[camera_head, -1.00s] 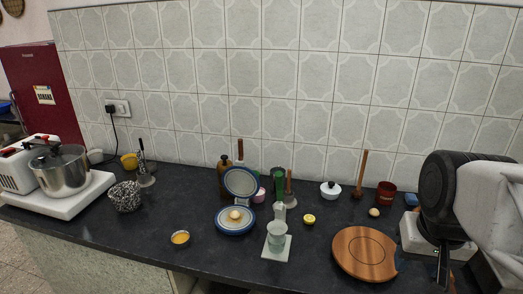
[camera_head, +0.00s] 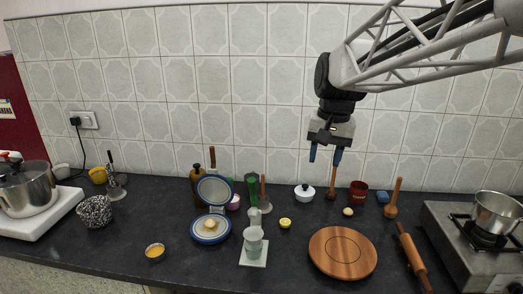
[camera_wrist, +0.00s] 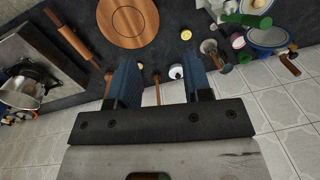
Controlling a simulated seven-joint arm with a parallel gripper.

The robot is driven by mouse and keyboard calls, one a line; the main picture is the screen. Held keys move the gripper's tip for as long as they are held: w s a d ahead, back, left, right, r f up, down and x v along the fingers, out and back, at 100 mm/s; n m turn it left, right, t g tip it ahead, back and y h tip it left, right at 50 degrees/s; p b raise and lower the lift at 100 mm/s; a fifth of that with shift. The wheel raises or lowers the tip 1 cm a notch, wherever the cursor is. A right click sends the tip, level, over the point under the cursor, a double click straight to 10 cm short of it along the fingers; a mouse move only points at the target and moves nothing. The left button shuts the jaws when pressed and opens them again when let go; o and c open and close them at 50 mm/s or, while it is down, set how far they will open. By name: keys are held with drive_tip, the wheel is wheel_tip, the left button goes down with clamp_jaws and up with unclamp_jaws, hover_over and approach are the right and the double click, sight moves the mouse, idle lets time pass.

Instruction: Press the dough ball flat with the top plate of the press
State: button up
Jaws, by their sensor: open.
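The dough ball (camera_head: 210,224) sits on the round bottom plate (camera_head: 210,236) of the press, which is white with a blue rim. The top plate (camera_head: 214,190) stands raised and tilted open behind the ball. The press also shows upside down at the upper right of the wrist view (camera_wrist: 268,38). My gripper (camera_head: 325,156) is open and empty, pointing down in the air above the back of the counter. It is well to the right of the press. In the wrist view, its blue fingers (camera_wrist: 164,84) are spread with nothing between them.
A pale green cup (camera_head: 253,241) stands on a white square just right of the press. A green bottle (camera_head: 251,189), a lemon half (camera_head: 285,223) and a white lidded pot (camera_head: 305,192) are nearby. A round wooden board (camera_head: 342,253), rolling pin (camera_head: 412,257) and stove (camera_head: 470,235) lie to the right.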

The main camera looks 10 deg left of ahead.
drive_tip(key=w+a+g, duration=0.1)
drive_tip(key=w+a, duration=0.7)
drive_tip(key=w, duration=0.3)
drive_tip(key=m+g, duration=0.1)
drive_tip(key=g, duration=0.3)
approach(211, 155)
drive_tip(key=f, duration=0.1)
drive_tip(key=shift+s+f, duration=0.1)
drive_tip(key=shift+s, duration=0.4)
drive_tip(key=shift+f, duration=0.15)
drive_tip(key=shift+x, duration=3.75)
drive_tip(key=shift+w, duration=0.1)
drive_tip(key=shift+c, duration=0.3)
clamp_jaws()
